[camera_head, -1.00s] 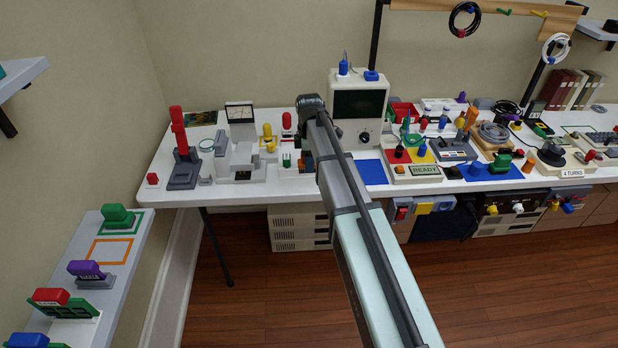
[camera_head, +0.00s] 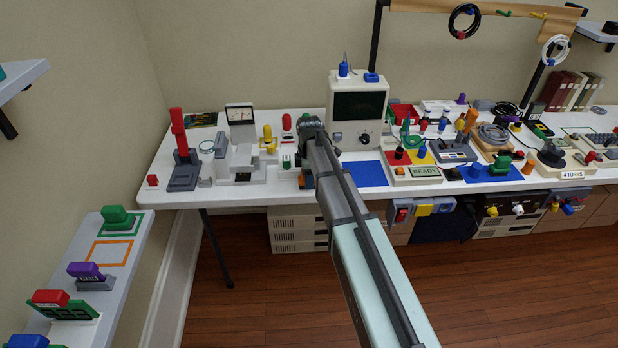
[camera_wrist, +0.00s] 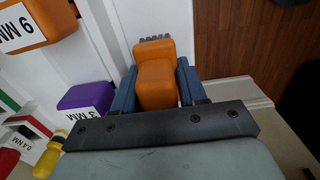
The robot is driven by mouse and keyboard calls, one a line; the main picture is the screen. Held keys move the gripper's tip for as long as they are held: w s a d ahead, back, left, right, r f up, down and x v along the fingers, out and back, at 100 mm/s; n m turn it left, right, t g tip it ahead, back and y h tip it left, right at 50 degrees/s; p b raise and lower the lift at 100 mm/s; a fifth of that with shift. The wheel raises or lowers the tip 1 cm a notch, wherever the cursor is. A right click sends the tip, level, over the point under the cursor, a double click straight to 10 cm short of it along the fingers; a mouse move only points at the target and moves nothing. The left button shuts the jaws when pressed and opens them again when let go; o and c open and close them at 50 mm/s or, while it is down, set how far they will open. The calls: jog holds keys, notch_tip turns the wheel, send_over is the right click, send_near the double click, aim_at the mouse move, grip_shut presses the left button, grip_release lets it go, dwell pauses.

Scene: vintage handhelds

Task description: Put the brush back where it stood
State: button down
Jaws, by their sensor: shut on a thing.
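The brush (camera_wrist: 156,82) is an orange block with a short row of grey bristles at its far end. In the wrist view it sits between the two blue-grey fingers of my gripper (camera_wrist: 157,88), which is shut on it. In the head view the orange brush (camera_head: 304,182) shows at the front edge of the white bench, just below my dark wrist. My gripper's fingers are mostly hidden there by my arm. I cannot tell whether the brush touches the bench.
A blue mat (camera_head: 365,174) lies right. An empty orange outline (camera_head: 110,251) marks the left shelf.

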jog(key=c, duration=0.9)
grip_release()
notch_tip(320, 180, up, 12)
jog(key=shift+r, duration=0.1)
